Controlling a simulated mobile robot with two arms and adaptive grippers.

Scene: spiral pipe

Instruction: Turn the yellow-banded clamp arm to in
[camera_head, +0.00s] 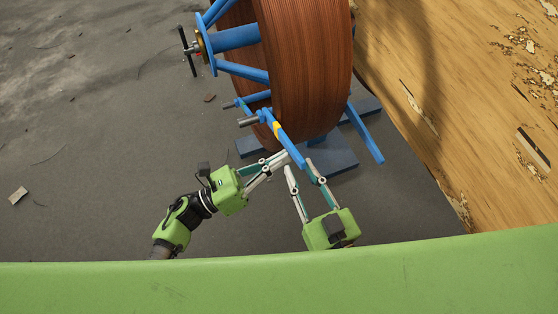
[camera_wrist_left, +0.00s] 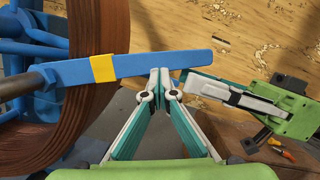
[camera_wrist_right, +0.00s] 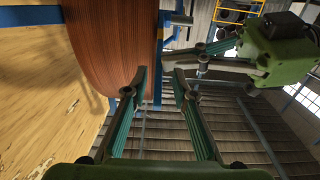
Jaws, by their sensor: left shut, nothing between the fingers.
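The clamp arm (camera_head: 288,142) is a blue bar with a yellow band, standing out from the front of the coil at a slant in the head view. In the left wrist view the clamp arm (camera_wrist_left: 150,64) runs nearly level across, its band near the coil. My left gripper (camera_head: 284,157) is shut and empty, its tips (camera_wrist_left: 160,74) at the bar's edge between band and free end; whether they touch is unclear. My right gripper (camera_head: 299,164) is open and empty, close to the bar's free end. Its parted fingers (camera_wrist_right: 160,76) also show in the right wrist view.
The large brown coil (camera_head: 305,70) sits on a blue stand with spokes and feet (camera_head: 335,160). A worn wooden surface (camera_head: 470,90) lies to the right. Dark floor (camera_head: 100,130) on the left is mostly clear. My two grippers are close together.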

